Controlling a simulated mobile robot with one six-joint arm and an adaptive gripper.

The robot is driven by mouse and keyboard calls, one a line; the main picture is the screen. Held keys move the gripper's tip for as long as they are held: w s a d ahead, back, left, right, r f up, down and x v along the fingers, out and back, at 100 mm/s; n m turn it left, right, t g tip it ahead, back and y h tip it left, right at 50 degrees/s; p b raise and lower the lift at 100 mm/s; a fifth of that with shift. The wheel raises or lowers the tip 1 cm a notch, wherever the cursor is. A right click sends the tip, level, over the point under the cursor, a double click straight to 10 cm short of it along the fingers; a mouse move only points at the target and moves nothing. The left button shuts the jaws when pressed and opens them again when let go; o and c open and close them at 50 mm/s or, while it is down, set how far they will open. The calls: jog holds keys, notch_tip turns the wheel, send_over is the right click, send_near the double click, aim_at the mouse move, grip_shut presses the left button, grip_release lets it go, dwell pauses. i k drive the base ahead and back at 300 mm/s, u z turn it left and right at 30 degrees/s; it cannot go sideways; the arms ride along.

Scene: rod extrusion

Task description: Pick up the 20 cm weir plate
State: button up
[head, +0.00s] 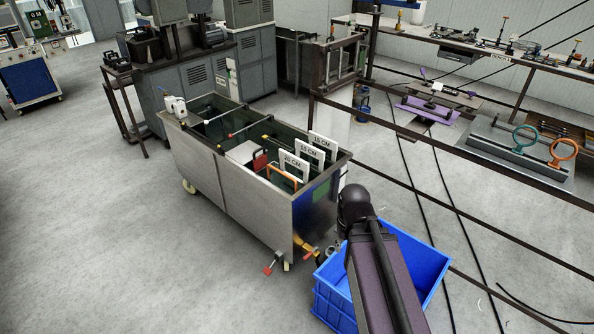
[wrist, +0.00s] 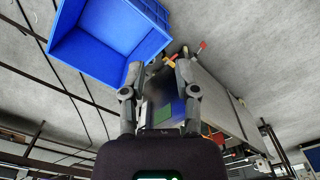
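The 20 cm weir plate (head: 292,166) is a white plate labelled "20 CM". It stands upright in the metal tank (head: 255,210) as the nearest of three labelled plates in the head view. An orange bar crosses in front of its lower part. My gripper (wrist: 160,71) is open and empty in the wrist view, with its fingers apart. The tank's end and side (wrist: 212,95) show beyond and right of the fingers. I cannot make out the weir plate in the wrist view. In the head view my arm hides most of the gripper, to the right of the tank's near end.
The 10 cm plate (head: 311,152) and 15 cm plate (head: 323,144) stand behind the 20 cm one. A blue crate (head: 425,265) stands on the floor beside my arm, also in the wrist view (wrist: 100,45). Dark rails run along the right. Floor left of the tank is clear.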

aim_at(284, 156)
jog(key=z, duration=1.3)
jog(key=k, duration=0.1)
jog(key=u, duration=3.05)
jog(key=i, duration=2.45)
